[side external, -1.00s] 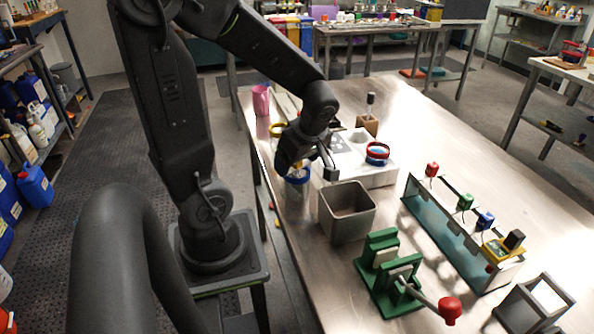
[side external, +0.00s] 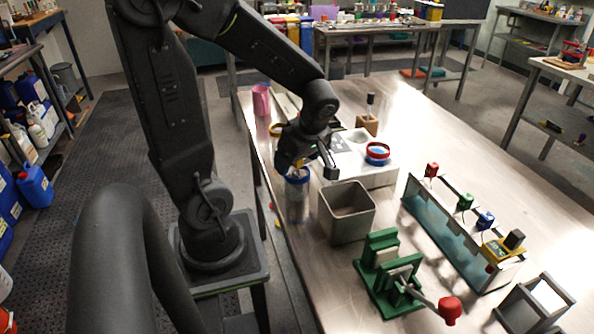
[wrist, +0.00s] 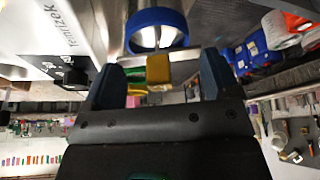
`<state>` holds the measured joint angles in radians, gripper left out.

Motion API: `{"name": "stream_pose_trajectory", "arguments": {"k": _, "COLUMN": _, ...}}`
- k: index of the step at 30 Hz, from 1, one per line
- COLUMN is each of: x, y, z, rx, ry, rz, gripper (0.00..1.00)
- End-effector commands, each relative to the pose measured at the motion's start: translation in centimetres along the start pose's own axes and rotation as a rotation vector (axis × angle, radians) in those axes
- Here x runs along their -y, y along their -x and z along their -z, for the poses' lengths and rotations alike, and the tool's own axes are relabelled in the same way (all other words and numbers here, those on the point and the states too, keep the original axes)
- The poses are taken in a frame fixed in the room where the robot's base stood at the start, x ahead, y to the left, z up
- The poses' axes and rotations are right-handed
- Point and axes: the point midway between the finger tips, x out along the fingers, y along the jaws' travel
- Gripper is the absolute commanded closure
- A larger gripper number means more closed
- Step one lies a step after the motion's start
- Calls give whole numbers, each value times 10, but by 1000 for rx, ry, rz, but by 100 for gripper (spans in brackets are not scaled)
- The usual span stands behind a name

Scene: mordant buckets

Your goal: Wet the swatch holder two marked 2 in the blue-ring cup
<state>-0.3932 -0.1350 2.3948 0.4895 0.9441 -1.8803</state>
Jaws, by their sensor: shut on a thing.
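The blue-ring cup (side external: 297,200) is a clear cylinder near the table's left edge; its blue ring (wrist: 157,28) shows at the top of the wrist view. My gripper (side external: 297,165) is directly above the cup's mouth. It is shut on a swatch holder, whose yellow block (wrist: 158,70) shows between the fingers, with a green patch beside it. The holder's mark cannot be read. Its lower end is hidden, so I cannot tell how far it is in the cup.
A square grey metal bin (side external: 346,212) stands close to the right of the cup. A green clamp (side external: 385,275) and a rack (side external: 440,225) with several coloured holders stand to the right.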

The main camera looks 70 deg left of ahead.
Motion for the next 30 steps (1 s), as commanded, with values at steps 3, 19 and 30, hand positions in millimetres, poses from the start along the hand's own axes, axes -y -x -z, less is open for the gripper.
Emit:
{"name": "stream_pose_trajectory", "arguments": {"k": 3, "x": 0, "y": -2, "z": -1, "rx": 0, "ry": 0, "rz": 1, "gripper": 41}}
{"name": "stream_pose_trajectory", "arguments": {"k": 19, "x": 0, "y": -2, "z": -1, "rx": 0, "ry": 1, "rz": -1, "gripper": 41}}
{"name": "stream_pose_trajectory", "arguments": {"k": 30, "x": 0, "y": -4, "z": -2, "rx": 0, "ry": 0, "rz": 2, "gripper": 41}}
